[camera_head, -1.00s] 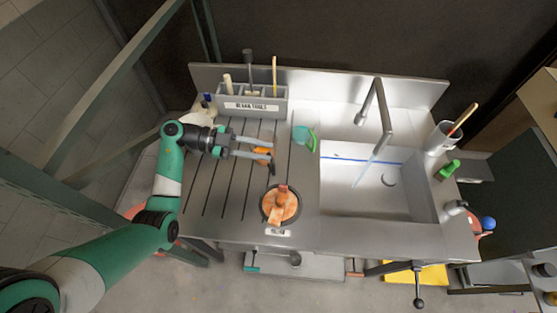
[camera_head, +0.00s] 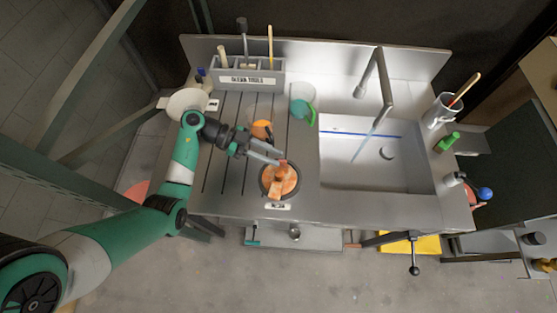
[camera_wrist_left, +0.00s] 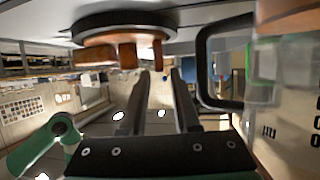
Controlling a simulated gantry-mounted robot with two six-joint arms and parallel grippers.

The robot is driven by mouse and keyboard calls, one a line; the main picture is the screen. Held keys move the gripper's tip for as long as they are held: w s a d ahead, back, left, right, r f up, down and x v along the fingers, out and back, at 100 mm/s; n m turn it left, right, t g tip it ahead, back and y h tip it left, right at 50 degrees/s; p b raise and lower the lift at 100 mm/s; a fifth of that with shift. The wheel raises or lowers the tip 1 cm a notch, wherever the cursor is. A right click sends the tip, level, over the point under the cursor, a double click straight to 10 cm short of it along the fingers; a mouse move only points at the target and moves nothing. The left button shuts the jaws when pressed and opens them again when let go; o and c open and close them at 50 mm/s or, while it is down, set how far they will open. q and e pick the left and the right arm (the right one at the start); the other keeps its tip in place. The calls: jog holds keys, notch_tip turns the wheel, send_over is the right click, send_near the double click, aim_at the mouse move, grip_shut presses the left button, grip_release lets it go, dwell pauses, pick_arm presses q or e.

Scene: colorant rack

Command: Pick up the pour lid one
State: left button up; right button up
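The round orange-brown lid with a raised bar across it (camera_head: 280,182) sits in a dark ring near the front edge of the ribbed drainboard (camera_head: 230,180). I take it to be the pour lid. My left gripper (camera_head: 281,160) points right and downward, with its fingertips at the lid's upper edge. In the left wrist view, the lid's orange-brown underside or bar (camera_wrist_left: 125,52) lies just beyond the fingertips (camera_wrist_left: 160,75). The fingers stand apart with nothing seen between them. Contact with the lid cannot be told. My right gripper is not in view.
A green jug (camera_head: 302,108) and an orange item (camera_head: 262,129) stand behind the lid. A grey tool holder (camera_head: 245,75) is at the back. The sink basin (camera_head: 350,185) is to the right, with a tall faucet (camera_head: 375,85).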

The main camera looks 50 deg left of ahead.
aim_at(282, 160)
pick_arm(q)
jog(key=x, duration=0.3)
jog(key=shift+w+d+f+b, duration=0.2)
jog(key=shift+d+b, duration=0.1)
jog(key=shift+b, duration=0.1)
jog(key=shift+r, duration=0.1)
grip_shut()
notch_tip(282, 160, up, 4)
jog(key=p, duration=0.3)
jog(key=shift+s, duration=0.1)
jog(key=d+r+p, duration=0.1)
jog(key=s+d+r+p, duration=0.1)
jog(key=r, duration=0.1)
jog(key=s+d+r+p, duration=0.1)
jog(key=shift+s+r, duration=0.15)
jog(key=shift+r, duration=0.2)
jog(key=s+d+r+p, duration=0.4)
jog(key=s+d, duration=0.2)
jog(key=d, duration=0.1)
jog(key=shift+s+d+r, duration=0.15)
jog(key=shift+d+r, duration=0.05)
jog(key=shift+d, duration=0.2)
